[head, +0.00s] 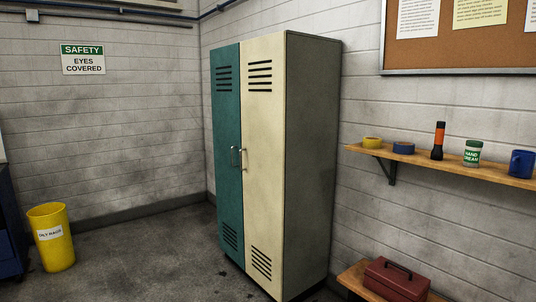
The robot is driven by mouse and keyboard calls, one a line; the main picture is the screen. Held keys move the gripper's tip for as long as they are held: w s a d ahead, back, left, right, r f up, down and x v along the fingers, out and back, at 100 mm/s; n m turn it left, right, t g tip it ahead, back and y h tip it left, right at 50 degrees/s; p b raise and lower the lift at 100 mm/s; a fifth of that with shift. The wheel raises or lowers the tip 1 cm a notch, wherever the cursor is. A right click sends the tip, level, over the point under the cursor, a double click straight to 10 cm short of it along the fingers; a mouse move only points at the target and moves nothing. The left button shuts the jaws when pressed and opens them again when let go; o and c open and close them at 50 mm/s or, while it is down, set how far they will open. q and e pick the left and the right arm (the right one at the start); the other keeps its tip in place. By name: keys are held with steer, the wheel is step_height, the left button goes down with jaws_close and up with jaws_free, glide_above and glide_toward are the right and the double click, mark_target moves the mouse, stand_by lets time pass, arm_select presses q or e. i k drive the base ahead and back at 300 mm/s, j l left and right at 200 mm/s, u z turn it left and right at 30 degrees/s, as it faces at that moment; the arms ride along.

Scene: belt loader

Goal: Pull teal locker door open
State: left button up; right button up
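The teal locker door (227,120) is the left door of a two-door locker against the right wall near the corner. It looks shut, flush beside the cream door (264,120). The teal door has vent slots at top and bottom and a small upright metal handle (234,156) near its right edge. The cream door's handle (243,159) is close beside it. The locker's side (312,160) is dark grey. Neither of my grippers shows in the head view.
The floor (160,262) before the locker is clear. A yellow bin (52,237) stands at the left, next to a dark blue cabinet (8,235). A wall shelf (450,166) at right holds tape rolls, a flashlight, a jar and a mug (521,163). A red toolbox (397,280) sits below.

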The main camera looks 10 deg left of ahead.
mark_target(226, 61)
steer(key=i+j+z, duration=0.2)
steer(key=i+j, duration=0.2)
steer(key=j, duration=0.2)
steer(key=i+j+z, duration=0.25)
steer(key=j, duration=0.35)
steer(key=i+j+z, duration=0.1)
steer(key=i+j, duration=0.15)
steer(key=i+j+z, duration=0.1)
steer(key=j, duration=0.35)
